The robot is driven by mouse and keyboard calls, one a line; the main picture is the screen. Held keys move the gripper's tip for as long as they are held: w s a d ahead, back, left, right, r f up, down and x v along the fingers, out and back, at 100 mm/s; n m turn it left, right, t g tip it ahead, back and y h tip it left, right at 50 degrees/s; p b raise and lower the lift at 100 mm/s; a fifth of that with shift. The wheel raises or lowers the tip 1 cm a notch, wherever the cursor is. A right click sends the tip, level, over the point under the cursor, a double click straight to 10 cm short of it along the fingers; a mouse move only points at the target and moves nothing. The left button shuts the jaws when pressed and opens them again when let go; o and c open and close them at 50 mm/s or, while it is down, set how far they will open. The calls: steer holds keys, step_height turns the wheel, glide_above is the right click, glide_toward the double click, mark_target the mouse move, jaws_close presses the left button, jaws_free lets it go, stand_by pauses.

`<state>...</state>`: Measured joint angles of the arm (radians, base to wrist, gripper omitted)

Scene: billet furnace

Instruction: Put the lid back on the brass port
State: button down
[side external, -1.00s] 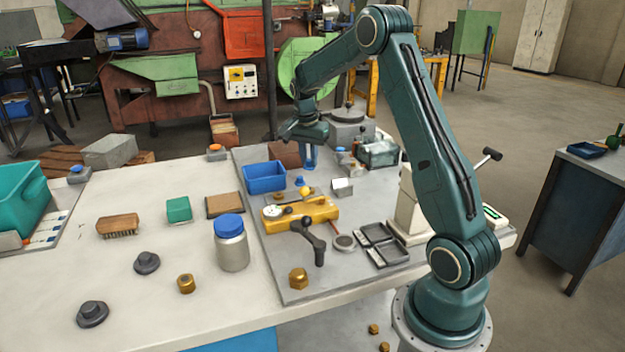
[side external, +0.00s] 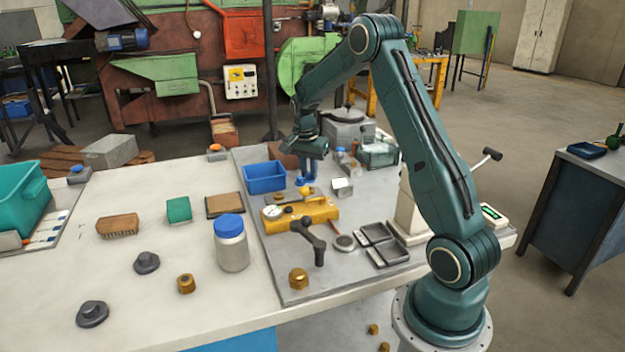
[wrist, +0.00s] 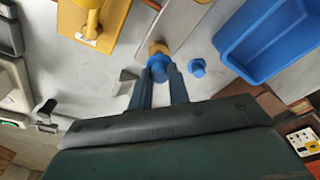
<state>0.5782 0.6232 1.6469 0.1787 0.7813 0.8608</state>
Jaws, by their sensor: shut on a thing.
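My gripper (side external: 306,180) points down over the grey plate, and its blue fingers show in the wrist view (wrist: 159,72). It is shut on a blue lid (wrist: 158,66), seen between the fingertips. The brass port (wrist: 158,47) shows just beyond the lid, partly covered by it; in the side view it is a small yellow spot (side external: 305,190) just below the fingers. I cannot tell whether the lid touches the port. A second blue cap (wrist: 196,68) stands apart on the plate beside the gripper.
A blue bin (side external: 265,178) stands close to the left of the gripper. A yellow fixture with a dial (side external: 318,211) lies in front.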

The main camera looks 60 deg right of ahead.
steer(key=shift+f, duration=1.05)
steer(key=shift+f, duration=0.2)
stand_by(1.6)
steer(key=c, duration=0.8)
jaws_free()
steer(key=shift+o, duration=0.2)
steer(key=shift+r, duration=0.1)
steer(key=shift+r, duration=3.4)
steer(key=shift+c, duration=0.5)
